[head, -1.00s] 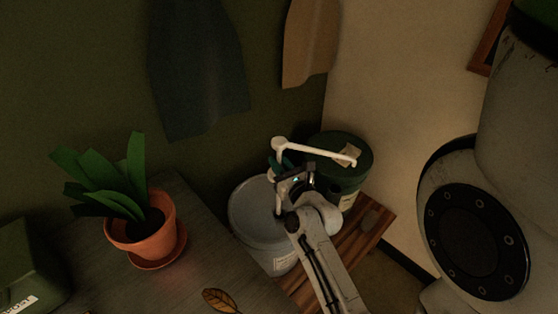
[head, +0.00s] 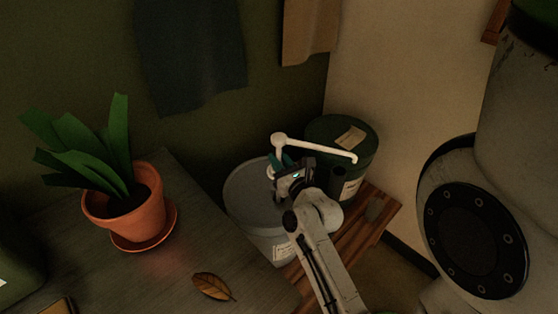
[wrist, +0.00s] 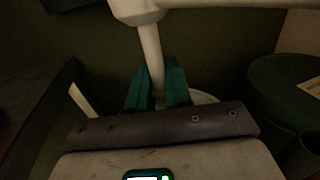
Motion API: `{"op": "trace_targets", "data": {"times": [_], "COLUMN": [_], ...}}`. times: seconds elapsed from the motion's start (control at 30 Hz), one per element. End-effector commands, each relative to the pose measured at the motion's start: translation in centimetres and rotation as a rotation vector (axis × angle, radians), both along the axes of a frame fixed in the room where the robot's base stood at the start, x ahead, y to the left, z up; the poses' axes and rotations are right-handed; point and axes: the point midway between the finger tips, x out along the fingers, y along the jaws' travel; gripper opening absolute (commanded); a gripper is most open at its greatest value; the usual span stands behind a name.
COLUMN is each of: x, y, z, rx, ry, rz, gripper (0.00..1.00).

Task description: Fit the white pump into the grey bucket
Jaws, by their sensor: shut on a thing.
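The white pump (head: 318,149) has a round head and a long spout that points right. My gripper (head: 281,164) is shut on the pump's stem, with teal fingers on both sides of it in the wrist view (wrist: 157,88). The pump is upright over the grey bucket (head: 245,205), near its right side. In the wrist view the pump's stem (wrist: 150,50) runs down between the fingers. The pump's lower end is hidden behind my gripper and arm, so I cannot tell how deep it sits in the bucket.
A dark green bucket (head: 362,139) with a paper label on its lid stands right behind the grey one, under the spout. Both are on a wooden slatted bench (head: 378,205). A potted plant (head: 134,215) and a dry leaf (head: 212,286) are on the table at left.

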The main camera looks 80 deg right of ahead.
Motion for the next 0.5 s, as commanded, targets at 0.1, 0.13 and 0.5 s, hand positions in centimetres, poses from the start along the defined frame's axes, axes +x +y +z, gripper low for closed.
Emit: {"op": "trace_targets", "data": {"times": [0.1,0.13,0.5], "x": [0.0,0.0,0.0], "y": [0.0,0.0,0.0], "z": [-1.3,-1.6,-4.9], "rx": [-0.001,-0.001,-0.001], "ry": [0.000,-0.001,0.000], "rz": [0.000,0.001,0.000], "gripper": [0.00,0.00,0.00]}}
